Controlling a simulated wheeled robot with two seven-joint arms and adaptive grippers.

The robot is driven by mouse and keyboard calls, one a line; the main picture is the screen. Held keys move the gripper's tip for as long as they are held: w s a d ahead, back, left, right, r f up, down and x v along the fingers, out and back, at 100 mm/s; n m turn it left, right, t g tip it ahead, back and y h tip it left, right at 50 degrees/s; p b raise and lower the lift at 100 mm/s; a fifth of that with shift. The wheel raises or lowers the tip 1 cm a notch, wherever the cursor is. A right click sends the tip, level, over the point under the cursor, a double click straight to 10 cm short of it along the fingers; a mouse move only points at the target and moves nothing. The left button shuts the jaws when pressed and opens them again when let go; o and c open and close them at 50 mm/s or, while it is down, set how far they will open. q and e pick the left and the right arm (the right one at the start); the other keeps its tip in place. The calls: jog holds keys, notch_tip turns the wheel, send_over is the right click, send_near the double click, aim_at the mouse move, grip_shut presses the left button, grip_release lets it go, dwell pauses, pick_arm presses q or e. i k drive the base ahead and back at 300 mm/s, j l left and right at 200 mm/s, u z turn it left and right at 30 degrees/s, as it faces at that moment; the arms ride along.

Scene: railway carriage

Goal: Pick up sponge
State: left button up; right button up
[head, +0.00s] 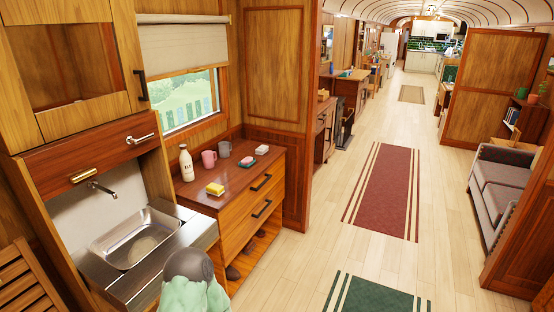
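A yellow sponge-like block (215,189) with a paler lower layer lies on the top of the wooden drawer cabinet (232,175), near its front left corner beside the sink. A small green and pink item (248,162) and a small white item (262,150) lie further back on the same top. They are too small to tell what they are. Neither of my grippers shows in the head view.
A white bottle (186,163), a pink mug (209,160) and a grey mug (224,149) stand behind the yellow block. A metal sink (134,238) is to the left. The floor right of the cabinet is open, with a red rug (387,190) and green rug (376,296). A sofa (497,182) stands at right.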

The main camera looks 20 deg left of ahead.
aim_at(214, 189)
jog(key=i, duration=1.95)
jog(key=i+u, duration=0.2)
jog(key=i, duration=0.3)
jog(key=i+l+u, duration=0.25)
jog(key=i, duration=0.2)
jog(key=i+l+u, duration=0.2)
jog(key=i, duration=0.3)
